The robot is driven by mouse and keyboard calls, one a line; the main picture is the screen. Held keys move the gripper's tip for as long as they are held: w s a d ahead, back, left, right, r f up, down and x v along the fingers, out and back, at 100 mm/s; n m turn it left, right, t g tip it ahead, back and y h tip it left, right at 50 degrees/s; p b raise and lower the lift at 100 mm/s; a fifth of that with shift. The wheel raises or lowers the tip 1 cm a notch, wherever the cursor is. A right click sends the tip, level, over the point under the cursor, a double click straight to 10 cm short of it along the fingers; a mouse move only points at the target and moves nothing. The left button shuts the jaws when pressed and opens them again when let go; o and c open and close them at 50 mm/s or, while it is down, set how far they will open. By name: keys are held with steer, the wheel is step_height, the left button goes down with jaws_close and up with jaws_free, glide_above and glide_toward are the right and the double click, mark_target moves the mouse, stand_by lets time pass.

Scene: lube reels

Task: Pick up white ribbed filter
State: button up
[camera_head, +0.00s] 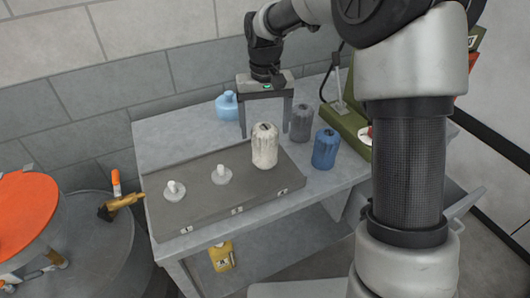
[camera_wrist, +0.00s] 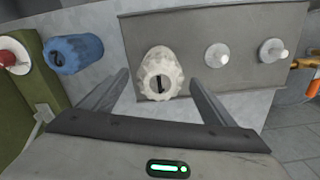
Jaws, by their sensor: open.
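The white ribbed filter (camera_head: 265,146) stands upright on the right end of a grey mounting plate, on the grey table. In the wrist view the white filter (camera_wrist: 160,73) is just beyond my gripper, between the lines of the two fingers. My gripper (camera_head: 264,137) is open and empty, its fingers pointing down behind the filter in the head view. In the wrist view the fingers (camera_wrist: 160,80) are spread wide on either side of the filter's near end. I cannot tell whether either finger touches it.
The grey plate (camera_head: 205,228) also carries two bare white posts (camera_head: 222,175). A blue ribbed filter (camera_head: 325,150) and a grey ribbed filter (camera_head: 302,122) stand right of the gripper. A light blue jug (camera_head: 226,106) stands at the back; a green machine (camera_head: 350,125) stands at the right.

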step_height(320, 180, down, 2)
steer(key=shift+f, duration=0.1)
steer(key=c, duration=1.6)
